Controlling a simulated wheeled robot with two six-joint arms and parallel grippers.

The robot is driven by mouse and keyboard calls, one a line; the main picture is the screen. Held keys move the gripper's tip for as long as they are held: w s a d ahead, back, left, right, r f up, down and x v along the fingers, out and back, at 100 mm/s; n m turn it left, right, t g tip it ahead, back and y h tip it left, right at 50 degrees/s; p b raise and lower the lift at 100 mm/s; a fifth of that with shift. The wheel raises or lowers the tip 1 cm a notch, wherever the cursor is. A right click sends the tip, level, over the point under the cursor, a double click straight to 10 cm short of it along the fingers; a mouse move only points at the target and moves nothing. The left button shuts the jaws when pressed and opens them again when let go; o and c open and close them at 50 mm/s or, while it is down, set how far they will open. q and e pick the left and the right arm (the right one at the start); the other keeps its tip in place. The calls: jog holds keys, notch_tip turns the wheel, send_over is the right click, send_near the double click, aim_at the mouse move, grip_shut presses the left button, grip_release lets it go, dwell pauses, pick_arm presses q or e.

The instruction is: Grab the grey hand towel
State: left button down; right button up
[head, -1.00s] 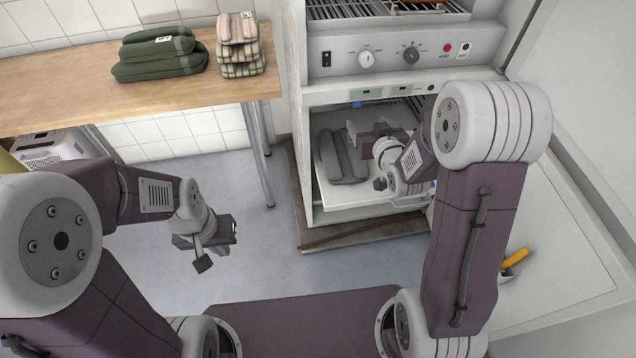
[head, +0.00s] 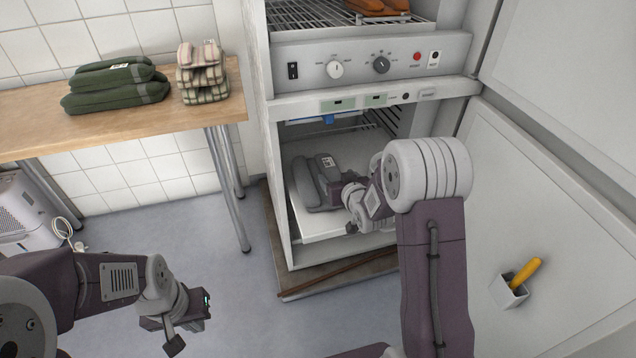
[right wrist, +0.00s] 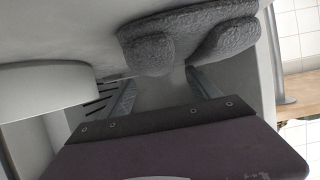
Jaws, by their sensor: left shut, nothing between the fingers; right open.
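The grey hand towel (head: 304,184) lies folded on the white floor of the lower compartment in the open cabinet. My arm and gripper hide part of the towel. My left gripper (head: 190,318) is shut and empty, over the floor at lower left.
The compartment's side walls and the control panel (head: 450,55) above bound my right arm. The open door (head: 560,190) stands at right, with a white holder (head: 507,292) and yellow handle. Green towels (head: 115,88) and checked towels (head: 203,78) lie on the wooden table (head: 30,130).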

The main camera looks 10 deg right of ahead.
aim_at(334, 174)
jog(key=b+x, duration=0.1)
jog(key=x, duration=0.2)
jog(key=shift+w+f, duration=0.25)
jog(key=shift+f, duration=0.05)
pick_arm(q)
notch_tip(334, 174, down, 2)
jog(key=shift+f, duration=0.1)
pick_arm(e)
jog(key=shift+r, duration=0.1)
